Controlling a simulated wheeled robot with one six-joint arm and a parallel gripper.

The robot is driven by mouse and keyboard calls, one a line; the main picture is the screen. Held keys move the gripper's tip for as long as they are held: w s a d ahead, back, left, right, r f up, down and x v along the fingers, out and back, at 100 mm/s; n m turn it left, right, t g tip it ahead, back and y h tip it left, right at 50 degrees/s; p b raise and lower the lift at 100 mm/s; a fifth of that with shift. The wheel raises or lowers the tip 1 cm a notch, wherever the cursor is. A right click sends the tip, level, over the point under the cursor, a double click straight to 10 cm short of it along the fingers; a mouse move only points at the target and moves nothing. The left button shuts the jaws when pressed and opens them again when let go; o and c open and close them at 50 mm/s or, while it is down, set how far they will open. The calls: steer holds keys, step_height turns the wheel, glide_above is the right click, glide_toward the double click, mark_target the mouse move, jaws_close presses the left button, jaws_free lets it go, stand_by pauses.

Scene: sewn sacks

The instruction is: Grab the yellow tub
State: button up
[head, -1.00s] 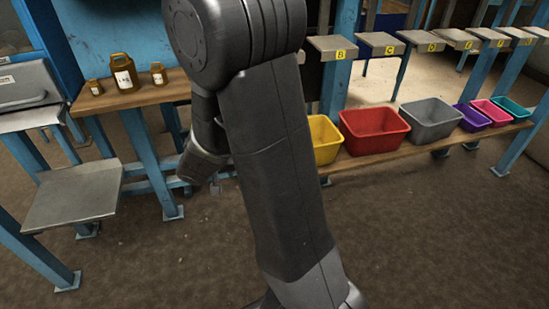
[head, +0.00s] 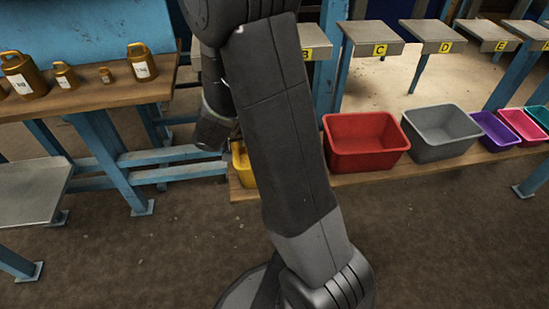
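The yellow tub (head: 243,168) stands at the left end of a low wooden shelf. Most of it is hidden behind my arm, and only a strip of its left side shows. My arm crosses the middle of the head view from top to bottom. Its wrist part hangs just left of the tub's visible strip. The gripper's fingers are not clearly visible, so I cannot tell whether they touch the tub.
Right of the yellow tub stand a red tub (head: 366,142), a grey tub (head: 440,131), a purple tub (head: 494,130), a pink tub (head: 522,125) and a teal tub (head: 541,116). A wooden bench (head: 95,98) with several bronze weights is at left. Floor in front is clear.

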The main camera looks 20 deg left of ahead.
mark_target(235, 151)
steer(key=shift+a+b+x, duration=0.15)
steer(key=shift+b+x, duration=0.4)
steer(key=shift+x, duration=1.25)
steer(key=shift+a+b+x, duration=0.15)
steer(key=shift+b+x, duration=0.35)
steer(key=shift+x, duration=1.35)
steer(key=shift+w+f+b, duration=0.15)
steer(key=shift+b, duration=0.35)
jaws_close()
